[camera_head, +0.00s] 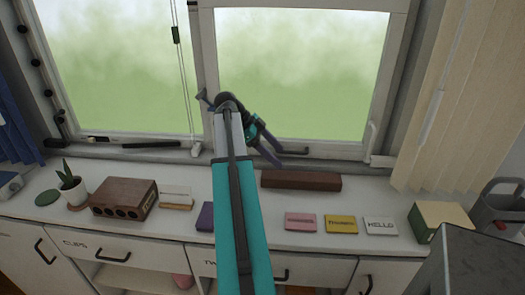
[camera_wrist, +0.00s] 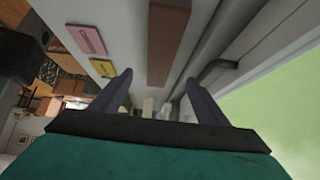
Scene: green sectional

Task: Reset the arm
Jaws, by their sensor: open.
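My gripper (camera_head: 270,150) is in front of the window, above the back of the white counter (camera_head: 180,232). My teal arm reaches up from the bottom middle of the head view and bends at a dark joint near the window frame. In the wrist view my gripper (camera_wrist: 162,95) shows two dark purple fingers spread apart. Nothing is between them. The fingers point along the counter and the window sill. My arm hides part of the counter behind it.
A long brown block (camera_head: 300,180) lies on the counter near the gripper. Pink (camera_head: 300,222), yellow (camera_head: 341,224) and white (camera_head: 380,226) cards lie in front. A brown box with holes (camera_head: 124,198) and a potted plant (camera_head: 71,187) stand left. The window handle (camera_head: 292,151) is close to the gripper.

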